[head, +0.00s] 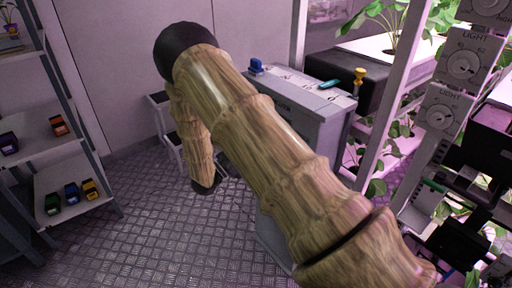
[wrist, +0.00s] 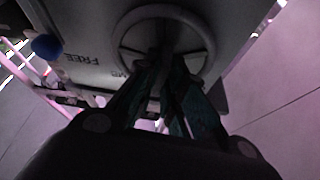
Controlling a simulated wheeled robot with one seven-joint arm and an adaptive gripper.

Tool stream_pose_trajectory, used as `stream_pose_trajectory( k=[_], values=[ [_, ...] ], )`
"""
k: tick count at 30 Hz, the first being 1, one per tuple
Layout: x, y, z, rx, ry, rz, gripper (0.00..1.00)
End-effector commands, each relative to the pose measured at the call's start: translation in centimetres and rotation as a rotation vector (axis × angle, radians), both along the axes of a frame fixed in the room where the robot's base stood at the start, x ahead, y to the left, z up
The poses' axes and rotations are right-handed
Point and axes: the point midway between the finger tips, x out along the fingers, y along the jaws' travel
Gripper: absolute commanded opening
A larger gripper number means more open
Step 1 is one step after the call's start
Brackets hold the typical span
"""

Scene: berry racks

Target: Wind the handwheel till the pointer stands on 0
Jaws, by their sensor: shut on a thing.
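The handwheel (wrist: 165,11) is a grey ring with spokes, set on a pale panel at the top of the wrist view. My gripper (wrist: 166,78) reaches up to its near side with dark teal fingers. The fingers are closed on part of the handwheel; whether on a spoke, the hub or the rim is too dark to tell. In the head view my arm hides the handwheel and the gripper. I cannot make out the handwheel's pointer or its 0 mark in either view.
The wrist view shows a blue ball (wrist: 47,46) beside lettering. Shelves (head: 75,170) stand left; dials (head: 462,65) and plants are right.

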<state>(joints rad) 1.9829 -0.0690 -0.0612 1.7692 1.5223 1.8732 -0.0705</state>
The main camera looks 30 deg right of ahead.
Motion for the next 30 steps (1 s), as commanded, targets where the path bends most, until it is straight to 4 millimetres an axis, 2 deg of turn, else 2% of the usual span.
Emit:
stream_pose_trajectory(
  k=[1, 15, 30],
  values=[
    [-0.02, 0.02, -0.64, 0.008, -0.040, -0.002, 0.00],
    [0.22, 0.07, -0.36, 0.034, -0.372, -0.002, 0.00],
    [0.27, 0.07, -0.13, 0.041, -0.466, -0.001, 0.00]
  ],
)
